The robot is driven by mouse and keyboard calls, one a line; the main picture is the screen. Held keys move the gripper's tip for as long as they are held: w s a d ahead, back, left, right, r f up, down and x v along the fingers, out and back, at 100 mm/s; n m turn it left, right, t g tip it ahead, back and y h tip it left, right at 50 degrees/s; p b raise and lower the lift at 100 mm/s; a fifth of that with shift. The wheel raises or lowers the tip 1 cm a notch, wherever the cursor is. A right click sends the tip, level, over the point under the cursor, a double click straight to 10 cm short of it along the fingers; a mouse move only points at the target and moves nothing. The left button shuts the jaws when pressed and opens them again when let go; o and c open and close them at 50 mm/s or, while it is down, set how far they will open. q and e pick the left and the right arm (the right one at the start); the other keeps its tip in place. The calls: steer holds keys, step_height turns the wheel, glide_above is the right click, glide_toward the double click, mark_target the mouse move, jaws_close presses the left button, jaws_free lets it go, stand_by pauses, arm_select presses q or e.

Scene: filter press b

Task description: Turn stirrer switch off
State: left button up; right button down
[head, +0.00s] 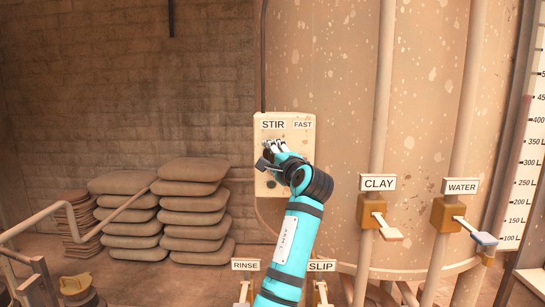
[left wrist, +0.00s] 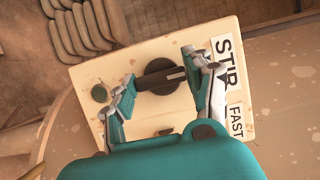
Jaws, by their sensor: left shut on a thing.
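The stirrer switch is a round black knob with a bar handle (left wrist: 163,78), seen in the left wrist view on a cream panel (left wrist: 90,73). The panel, labelled STIR and FAST, also shows in the head view (head: 306,145), fixed to the front of the large tank. My left gripper (head: 272,154) is at the panel in the head view, its hand covering most of the switch. In the left wrist view my left gripper (left wrist: 160,70) has one finger at each end of the bar handle and is shut on it. My right gripper is not in view.
Clay (head: 371,212) and water (head: 448,216) valves are to the right. Rinse (head: 245,265) and slip (head: 321,266) labels are below. Stacked sacks (head: 193,205) and a railing (head: 60,207) are left.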

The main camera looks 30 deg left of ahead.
arm_select(q)
steer(key=shift+f, duration=0.1)
stand_by(0.3)
steer(key=o, duration=1.2)
steer(key=shift+d, duration=0.1)
steer(key=v, duration=1.2)
